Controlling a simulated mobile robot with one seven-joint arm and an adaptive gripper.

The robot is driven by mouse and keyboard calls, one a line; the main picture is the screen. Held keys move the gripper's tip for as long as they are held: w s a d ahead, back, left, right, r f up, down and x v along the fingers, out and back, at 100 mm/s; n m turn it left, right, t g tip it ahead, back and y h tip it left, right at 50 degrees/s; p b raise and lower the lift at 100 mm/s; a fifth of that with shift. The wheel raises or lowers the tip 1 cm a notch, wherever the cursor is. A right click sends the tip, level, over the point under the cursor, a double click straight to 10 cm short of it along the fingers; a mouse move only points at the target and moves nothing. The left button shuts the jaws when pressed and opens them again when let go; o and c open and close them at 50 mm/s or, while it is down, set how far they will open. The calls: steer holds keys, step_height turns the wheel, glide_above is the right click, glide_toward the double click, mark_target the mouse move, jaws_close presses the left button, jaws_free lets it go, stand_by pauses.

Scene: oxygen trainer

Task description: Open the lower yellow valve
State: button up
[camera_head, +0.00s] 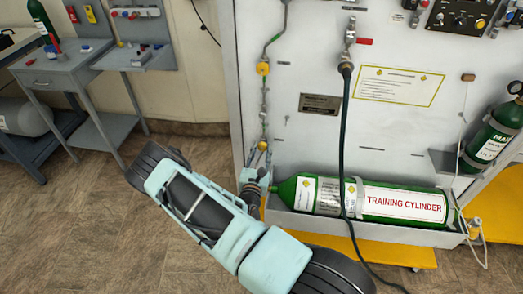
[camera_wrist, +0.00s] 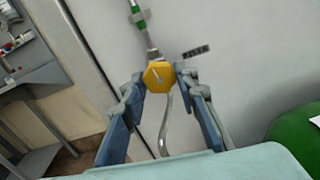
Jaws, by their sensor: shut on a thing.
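The lower yellow valve (camera_wrist: 158,77) is a six-sided yellow knob with a grey mark on its face, on a thin line along the white panel. In the head view, the lower yellow valve (camera_head: 263,145) shows just above my fingertips. My gripper (camera_wrist: 159,80) has one blue-grey finger on each side of the knob, and it is shut on it. In the head view, my gripper (camera_head: 259,158) reaches up to the valve, beside the green cylinder's left end. A second yellow valve (camera_head: 263,68) sits higher on the same line.
A green training cylinder (camera_head: 330,198) lies in a tray low on the panel (camera_head: 300,140). A dark hose (camera_head: 345,130) hangs from a red-handled valve (camera_head: 362,41) and crosses the cylinder. A grey cart (camera_head: 60,78) stands at the left. The floor between is clear.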

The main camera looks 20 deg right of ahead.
steer(key=n, duration=0.4)
steer(key=shift+p, duration=0.4)
steer(key=shift+n, duration=1.6)
steer(key=shift+f+p, duration=0.1)
steer(key=shift+p, duration=0.2)
steer(key=o, duration=1.2)
steer(key=shift+c, duration=0.2)
steer(key=v, duration=1.2)
